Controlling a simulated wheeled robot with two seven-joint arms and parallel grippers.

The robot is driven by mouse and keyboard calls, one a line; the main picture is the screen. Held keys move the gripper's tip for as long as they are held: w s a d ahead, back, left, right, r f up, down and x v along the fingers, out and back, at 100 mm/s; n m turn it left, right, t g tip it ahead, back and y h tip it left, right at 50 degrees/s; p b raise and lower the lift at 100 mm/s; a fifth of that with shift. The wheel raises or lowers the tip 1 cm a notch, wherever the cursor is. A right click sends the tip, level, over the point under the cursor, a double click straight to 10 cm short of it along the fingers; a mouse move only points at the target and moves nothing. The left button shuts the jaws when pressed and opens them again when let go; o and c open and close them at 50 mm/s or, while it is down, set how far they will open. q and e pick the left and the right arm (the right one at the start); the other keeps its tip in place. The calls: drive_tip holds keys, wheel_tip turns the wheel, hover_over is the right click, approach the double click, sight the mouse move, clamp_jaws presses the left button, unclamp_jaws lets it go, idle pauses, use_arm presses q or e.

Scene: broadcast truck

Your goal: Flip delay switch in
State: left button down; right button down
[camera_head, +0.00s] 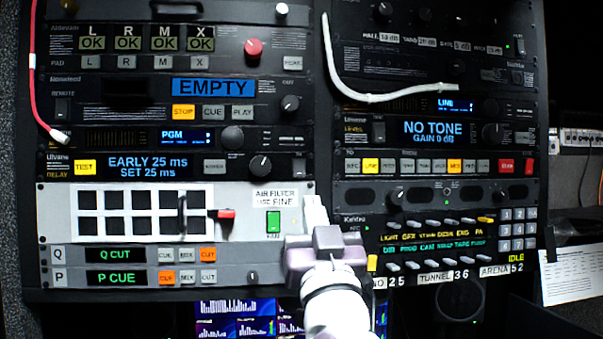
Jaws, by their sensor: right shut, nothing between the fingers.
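The delay unit (222,167) is a dark rack strip in the left rack, labelled DELAY at its left end. Its blue display (147,167) reads EARLY 25 ms, SET 25 ms. A yellow TEST button (85,167) is lit on it. A small dark switch (299,168) sits at its right end, beside a black knob (260,166); its position is too small to tell. My right gripper (313,203) is shut and empty, below and slightly right of that switch, in front of the gap between the racks. My left gripper is not in view.
Below the delay unit is a pale panel (140,241) with a red-ended handle (222,214) and a green switch (273,222) close to my right gripper. A white cable (375,98) hangs across the right rack. A red cable (34,80) hangs at the far left.

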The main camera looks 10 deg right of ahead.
sight(298, 168)
drive_tip(key=p+x, duration=0.1)
drive_tip(key=x, duration=0.2)
drive_tip(key=f+p+x, duration=0.1)
drive_tip(key=p+x, duration=0.1)
drive_tip(key=x, duration=0.1)
drive_tip(key=w+p+x, duration=0.1)
drive_tip(key=p+x, duration=0.1)
drive_tip(key=shift+w, duration=0.4)
drive_tip(key=shift+w+f+p, duration=0.1)
drive_tip(key=shift+w+p, duration=0.2)
